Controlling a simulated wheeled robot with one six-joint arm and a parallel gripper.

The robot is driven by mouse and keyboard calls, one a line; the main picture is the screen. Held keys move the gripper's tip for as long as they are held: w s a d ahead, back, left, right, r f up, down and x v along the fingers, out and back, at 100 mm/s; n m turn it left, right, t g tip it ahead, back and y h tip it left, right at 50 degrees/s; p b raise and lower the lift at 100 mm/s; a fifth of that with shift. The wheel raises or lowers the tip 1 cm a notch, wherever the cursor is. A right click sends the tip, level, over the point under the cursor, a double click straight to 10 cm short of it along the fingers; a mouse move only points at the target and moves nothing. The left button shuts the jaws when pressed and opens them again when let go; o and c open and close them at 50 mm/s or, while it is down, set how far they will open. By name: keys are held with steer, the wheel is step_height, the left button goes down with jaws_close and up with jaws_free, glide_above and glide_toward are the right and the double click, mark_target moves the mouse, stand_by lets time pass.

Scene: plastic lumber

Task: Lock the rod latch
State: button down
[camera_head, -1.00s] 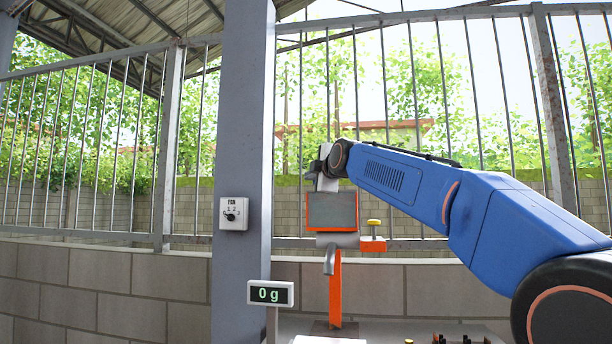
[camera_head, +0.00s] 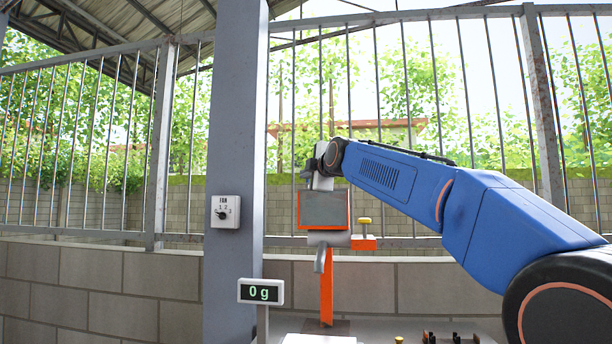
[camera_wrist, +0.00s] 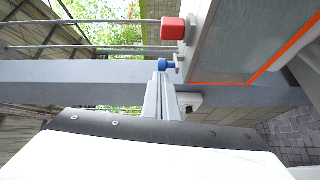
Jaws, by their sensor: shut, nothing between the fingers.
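A grey panel with an orange frame (camera_head: 323,210) stands on an orange post (camera_head: 326,284). The panel (camera_wrist: 237,45) fills the right of the wrist view. A small blue knob (camera_wrist: 166,65) is at its left edge, with a red block (camera_wrist: 173,28) above it in the picture. I cannot tell for sure which part is the rod latch. My gripper (camera_wrist: 162,78) is shut and empty, its fingertips close to the blue knob; I cannot tell whether they touch. In the head view the arm's end is at the panel's top left, and the fingertips are not clear.
A grey pillar (camera_head: 235,170) stands left of the panel, carrying a dial box (camera_head: 225,212). A display reading 0 g (camera_head: 261,291) is in front. A red box with a yellow knob (camera_head: 363,242) sits right of the panel. A barred fence and a block wall (camera_head: 100,290) stand behind.

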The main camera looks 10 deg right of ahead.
steer(key=shift+w+d, duration=0.15)
steer(key=shift+d, duration=1.5)
steer(key=shift+d, duration=0.2)
steer(key=shift+w+d+n+g+y, duration=0.2)
steer(key=shift+d+n+g+y, duration=0.15)
steer(key=shift+n+y, duration=0.5)
steer(key=n+y, duration=0.1)
steer(key=y, duration=0.1)
steer(key=n+g+y, duration=0.1)
steer(key=shift+w+d+g+y, duration=0.2)
steer(key=shift+d+g+y, duration=0.05)
steer(key=shift+d+y, duration=0.1)
steer(key=shift+n+g+y, duration=0.4)
steer(key=shift+n+y, duration=0.1)
steer(key=shift+n, duration=0.05)
